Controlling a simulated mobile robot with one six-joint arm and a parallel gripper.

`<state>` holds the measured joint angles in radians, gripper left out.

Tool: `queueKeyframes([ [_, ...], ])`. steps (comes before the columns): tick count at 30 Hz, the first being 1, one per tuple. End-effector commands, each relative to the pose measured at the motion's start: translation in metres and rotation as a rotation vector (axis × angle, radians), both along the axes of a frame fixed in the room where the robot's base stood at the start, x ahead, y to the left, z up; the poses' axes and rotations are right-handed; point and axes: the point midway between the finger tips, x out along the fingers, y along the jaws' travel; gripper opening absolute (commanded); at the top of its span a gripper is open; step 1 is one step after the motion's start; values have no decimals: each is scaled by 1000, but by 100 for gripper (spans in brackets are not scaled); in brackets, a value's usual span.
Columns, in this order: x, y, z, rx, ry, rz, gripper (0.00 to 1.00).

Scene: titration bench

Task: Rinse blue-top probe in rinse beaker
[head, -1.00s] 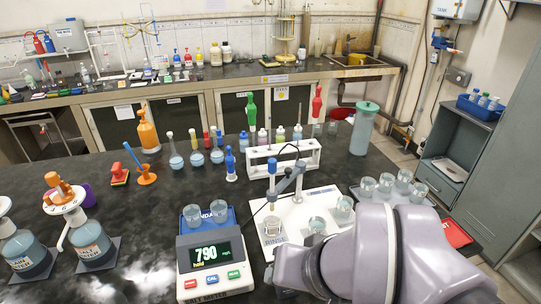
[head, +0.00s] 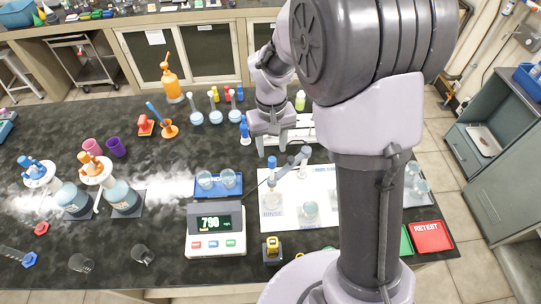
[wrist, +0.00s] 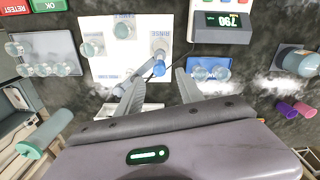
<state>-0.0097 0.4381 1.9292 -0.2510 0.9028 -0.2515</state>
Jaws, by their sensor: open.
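The blue-top probe (head: 272,163) stands upright at the stand's arm, above or behind the rinse beaker; I cannot tell whether its tip is in the beaker. The clear rinse beaker (head: 271,199) is on the white mat by the RINSE label. My gripper (head: 272,150) is open and empty, just above and behind the probe's blue top in the head view. In the wrist view, the blue top (wrist: 158,67) shows between and just beyond my two spread fingertips (wrist: 160,75). The jointed stand arm (head: 298,157) reaches the probe from the right.
A sample beaker (head: 309,210) stands right of the rinse beaker. The meter (head: 215,228) reads 790, with a blue tray (head: 217,186) of beakers behind it. A white rack (head: 303,133) stands behind my gripper. Flasks stand at left; dark bench between is fairly clear.

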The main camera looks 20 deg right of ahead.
Motion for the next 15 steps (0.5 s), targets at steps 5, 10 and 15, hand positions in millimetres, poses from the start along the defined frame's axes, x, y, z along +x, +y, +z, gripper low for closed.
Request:
queueKeyframes([
  [5,-1,0,-44,0,4,-1,44],
  [10,-1,0,-63,1,1,-2,44],
  [15,0,-1,-68,1,0,-1,44],
])
